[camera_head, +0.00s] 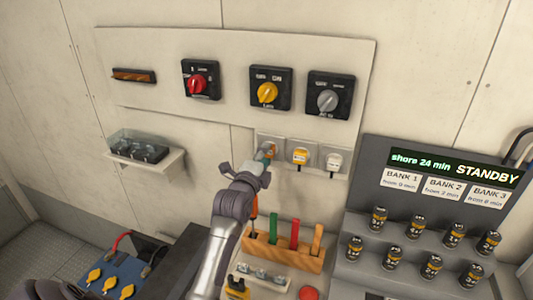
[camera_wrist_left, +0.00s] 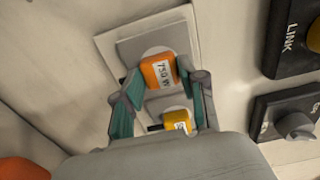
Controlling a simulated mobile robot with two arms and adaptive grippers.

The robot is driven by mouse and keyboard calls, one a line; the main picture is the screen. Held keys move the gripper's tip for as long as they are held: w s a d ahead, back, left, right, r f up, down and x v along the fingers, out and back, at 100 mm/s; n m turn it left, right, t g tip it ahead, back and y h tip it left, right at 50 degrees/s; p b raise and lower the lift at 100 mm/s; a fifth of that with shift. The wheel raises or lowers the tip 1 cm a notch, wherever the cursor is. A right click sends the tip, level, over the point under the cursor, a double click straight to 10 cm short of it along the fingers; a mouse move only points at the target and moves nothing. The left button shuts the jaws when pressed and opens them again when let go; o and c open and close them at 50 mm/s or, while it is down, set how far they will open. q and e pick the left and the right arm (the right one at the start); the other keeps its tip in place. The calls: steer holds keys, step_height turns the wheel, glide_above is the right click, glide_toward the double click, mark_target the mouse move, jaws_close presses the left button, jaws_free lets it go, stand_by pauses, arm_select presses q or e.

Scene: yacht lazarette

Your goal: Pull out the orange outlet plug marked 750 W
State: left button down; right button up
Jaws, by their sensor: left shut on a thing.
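The orange plug marked 750 W (camera_wrist_left: 160,72) shows in the left wrist view, in front of the round recess of the outlet plate (camera_wrist_left: 140,45). My left gripper (camera_wrist_left: 160,76) has its teal fingers on both sides of the plug and is shut on it. In the head view my left gripper (camera_head: 266,152) is at the leftmost of three outlets and mostly hides the plug. I cannot tell whether the plug is fully seated. A yellow plug (camera_head: 300,156) and a white plug (camera_head: 334,160) sit in the other outlets. My right gripper is not in view.
Above is a panel with red (camera_head: 197,84), yellow (camera_head: 267,93) and grey (camera_head: 328,101) rotary switches. A wooden rack (camera_head: 283,252) with coloured handles stands below the outlets. Right are a STANDBY display (camera_head: 456,166) and several black cans (camera_head: 415,225). A small shelf (camera_head: 145,150) is left.

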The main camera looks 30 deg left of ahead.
arm_select(q)
steer(key=shift+d+r+p, duration=0.1)
steer(key=shift+r+p, duration=0.1)
steer(key=shift+p, duration=0.2)
steer(key=shift+f+p+v, duration=0.15)
steer(key=shift+p+v, duration=0.25)
steer(key=shift+v, duration=0.75)
steer(key=shift+f+p+v, duration=0.15)
steer(key=shift+p+v, duration=0.25)
steer(key=shift+v, duration=0.75)
